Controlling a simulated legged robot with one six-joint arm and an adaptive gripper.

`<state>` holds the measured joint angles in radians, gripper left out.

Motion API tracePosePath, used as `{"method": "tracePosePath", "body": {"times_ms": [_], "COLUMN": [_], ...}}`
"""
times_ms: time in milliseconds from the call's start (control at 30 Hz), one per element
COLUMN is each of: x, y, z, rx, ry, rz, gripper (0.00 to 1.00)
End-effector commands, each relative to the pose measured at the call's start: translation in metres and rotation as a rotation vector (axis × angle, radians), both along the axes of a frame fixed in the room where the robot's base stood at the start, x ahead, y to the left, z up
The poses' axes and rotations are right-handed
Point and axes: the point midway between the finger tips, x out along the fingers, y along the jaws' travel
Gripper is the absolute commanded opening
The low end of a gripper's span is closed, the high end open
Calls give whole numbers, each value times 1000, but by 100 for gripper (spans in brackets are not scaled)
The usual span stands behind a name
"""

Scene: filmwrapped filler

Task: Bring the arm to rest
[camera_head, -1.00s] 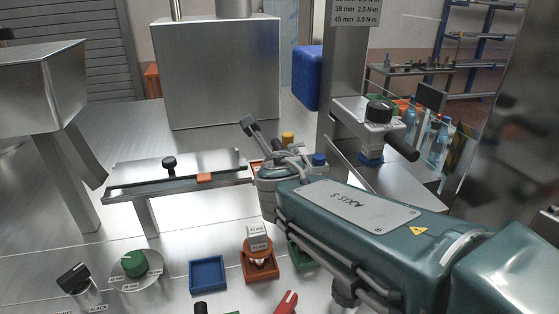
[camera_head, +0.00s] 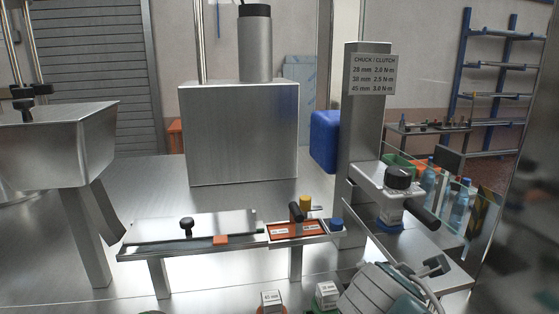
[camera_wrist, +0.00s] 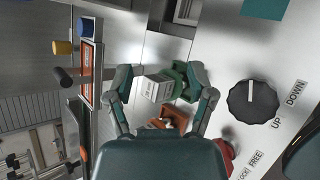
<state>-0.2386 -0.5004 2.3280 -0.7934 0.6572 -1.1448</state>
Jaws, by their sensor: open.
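My gripper (camera_wrist: 163,92) shows in the wrist view with its two teal fingers spread apart. Beyond the gap between them is a white labelled block (camera_wrist: 157,88) at a green tray (camera_wrist: 188,80); I see no contact between the fingers and the block. In the head view part of my teal arm shows at the bottom right, with its end (camera_head: 432,268) near the steel bench's front right. The same labelled block (camera_head: 327,294) shows at the bottom, left of the arm. Most of my arm lies outside the head view.
An orange tray (camera_wrist: 170,122) and a black UP/DOWN knob (camera_wrist: 252,101) lie near my gripper. A steel rail (camera_head: 190,233) with an orange plate (camera_head: 297,231) runs across the bench. A column (camera_head: 362,130) carries a chuck head (camera_head: 388,180). Bottles (camera_head: 459,204) stand at right.

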Motion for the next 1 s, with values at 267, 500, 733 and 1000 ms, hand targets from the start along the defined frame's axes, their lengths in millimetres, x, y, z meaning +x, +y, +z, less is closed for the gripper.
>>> {"method": "tracePosePath", "body": {"times_ms": [267, 500, 733, 1000], "x": [-53, -95, -119, -121], "y": [-19, -14, -2, 0], "z": [-31, -55, -67, -68], "rx": [588, 1057, 1341, 1382], "ry": [-22, -31, -22, -19], "rz": [-544, -1035, -1367, -1418], "gripper": [70, 70, 70, 70]}}
